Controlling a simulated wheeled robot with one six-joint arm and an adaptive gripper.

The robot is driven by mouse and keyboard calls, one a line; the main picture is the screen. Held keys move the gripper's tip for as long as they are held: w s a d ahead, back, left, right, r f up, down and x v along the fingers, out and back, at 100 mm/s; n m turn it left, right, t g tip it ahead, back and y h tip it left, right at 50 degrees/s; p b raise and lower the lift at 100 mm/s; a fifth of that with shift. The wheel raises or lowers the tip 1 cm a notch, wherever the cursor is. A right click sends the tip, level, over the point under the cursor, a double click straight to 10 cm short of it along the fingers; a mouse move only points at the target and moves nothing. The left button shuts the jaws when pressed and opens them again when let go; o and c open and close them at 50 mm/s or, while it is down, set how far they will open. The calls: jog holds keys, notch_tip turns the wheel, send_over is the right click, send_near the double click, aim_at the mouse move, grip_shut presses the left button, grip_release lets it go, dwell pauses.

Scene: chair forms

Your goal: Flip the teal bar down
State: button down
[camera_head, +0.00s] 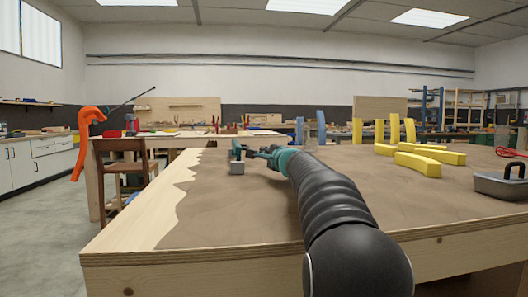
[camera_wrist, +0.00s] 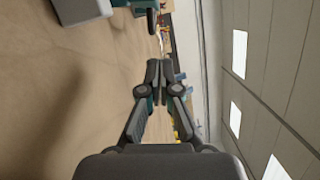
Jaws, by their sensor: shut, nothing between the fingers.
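A small grey block (camera_head: 237,168) sits on the table's left part, with a narrow upright teal-grey piece (camera_head: 236,150) above it that looks like the teal bar. In the wrist view the grey block (camera_wrist: 85,10) is at the top left edge, and the teal bar (camera_wrist: 138,3) is cut off by the top edge. My gripper (camera_head: 252,153) is just right of the bar in the head view, its tips pointing towards it. In the wrist view my gripper (camera_wrist: 157,66) has its fingertips together and holds nothing. Contact with the bar cannot be told.
Yellow curved pieces (camera_head: 418,163) lie and stand on the table's right side. Blue upright pieces (camera_head: 321,128) stand behind my arm. A grey box with a black handle (camera_head: 502,184) is at the right edge. The brown tabletop (camera_head: 220,210) in front is clear.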

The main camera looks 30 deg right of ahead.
jog(key=w+p, duration=0.1)
jog(key=w, duration=0.2)
jog(key=shift+r, duration=0.15)
jog(key=a, duration=0.1)
jog(key=w+a, duration=0.1)
jog(key=shift+w+a+r, duration=0.15)
jog(key=shift+a+r, duration=0.05)
jog(key=shift+a, duration=0.2)
jog(key=shift+w+a, duration=0.15)
jog(key=shift+a, duration=0.35)
